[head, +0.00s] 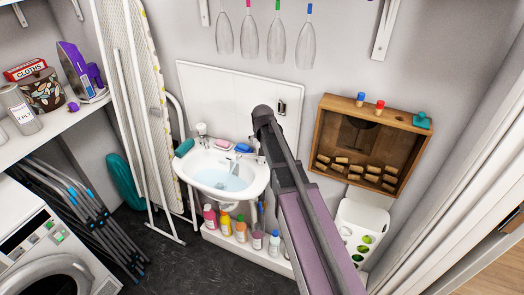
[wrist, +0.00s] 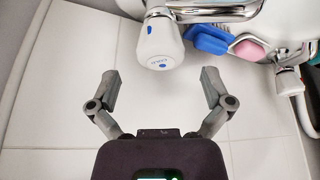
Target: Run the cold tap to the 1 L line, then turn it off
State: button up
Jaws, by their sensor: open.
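The cold tap's white handle (wrist: 160,42), with a blue dot and blue lettering, shows at the top middle of the wrist view. In the head view the cold tap (head: 260,154) is at the basin's right back corner, partly behind my arm. My gripper (wrist: 160,80) is open and empty. Its two fingers are spread either side of the handle's line, with the handle just beyond the fingertips and not touched. The white basin (head: 255,184) holds pale blue water (head: 221,179). A 1 L line cannot be made out, and the tap's outlet is not clearly visible.
The other tap (wrist: 288,82) is on the wrist view's right. A blue brush (wrist: 207,40) and pink soap (wrist: 250,49) lie between the taps. Bottles (head: 240,229) stand below the basin. A wooden box (head: 370,145) hangs right of my arm.

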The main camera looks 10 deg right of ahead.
jog(key=shift+b+x, duration=1.65)
jog(key=shift+x, duration=0.45)
jog(key=shift+c, duration=0.2)
